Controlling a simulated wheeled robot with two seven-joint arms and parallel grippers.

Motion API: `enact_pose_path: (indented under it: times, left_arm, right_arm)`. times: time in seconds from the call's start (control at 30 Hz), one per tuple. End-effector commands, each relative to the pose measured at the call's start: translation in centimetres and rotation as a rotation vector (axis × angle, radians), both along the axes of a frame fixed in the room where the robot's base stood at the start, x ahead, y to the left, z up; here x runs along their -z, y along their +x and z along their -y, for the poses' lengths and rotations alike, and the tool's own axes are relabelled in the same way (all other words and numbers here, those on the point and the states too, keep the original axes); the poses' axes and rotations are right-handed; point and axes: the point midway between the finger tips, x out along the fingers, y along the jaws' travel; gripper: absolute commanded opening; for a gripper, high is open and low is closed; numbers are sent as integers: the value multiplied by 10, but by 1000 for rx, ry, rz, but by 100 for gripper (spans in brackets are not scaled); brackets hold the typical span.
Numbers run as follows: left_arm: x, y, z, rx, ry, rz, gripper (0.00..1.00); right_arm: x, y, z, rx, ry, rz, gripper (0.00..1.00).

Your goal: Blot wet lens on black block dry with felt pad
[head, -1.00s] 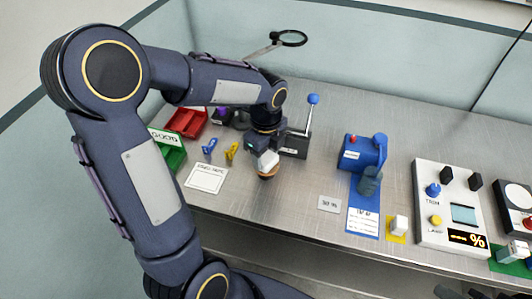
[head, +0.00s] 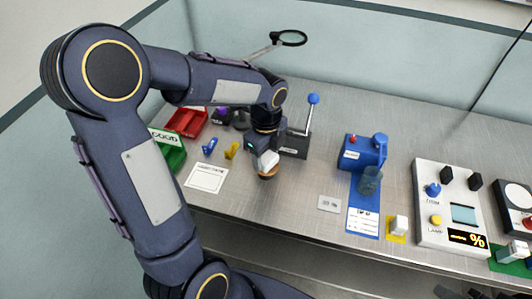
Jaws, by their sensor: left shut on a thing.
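My left gripper (head: 266,166) is shut on a small round tan-brown thing (head: 268,174), which looks like the felt pad. It is held low over the bench, just in front of a black block (head: 295,144) with a blue-knobbed lever. I cannot tell whether the held thing touches anything below it. No wet lens can be made out; my left arm and gripper hide part of that area.
Left of the gripper are a white card (head: 206,178), a yellow clip (head: 231,150), a blue clip (head: 209,146), a green bin (head: 172,158) and a red bin (head: 186,122). Rightward stand a blue device (head: 362,152) and a white control panel (head: 432,205). The bench between is mostly clear.

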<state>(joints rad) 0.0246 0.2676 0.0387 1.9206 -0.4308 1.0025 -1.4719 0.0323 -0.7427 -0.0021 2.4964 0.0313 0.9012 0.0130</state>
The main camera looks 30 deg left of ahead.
Motion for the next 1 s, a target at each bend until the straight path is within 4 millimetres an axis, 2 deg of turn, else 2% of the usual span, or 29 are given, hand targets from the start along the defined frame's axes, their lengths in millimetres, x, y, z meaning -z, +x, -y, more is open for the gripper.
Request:
enact_pose_path:
  times: [0.47, 1.0]
  left_arm:
    - [-1, 0, 0, 0, 0, 0, 32]
    - [-42, 0, 0, 0, 0, 0, 32]
  right_arm:
    - [-1, 0, 0, 0, 0, 0, 36]
    - [-37, 0, 0, 0, 0, 0, 36]
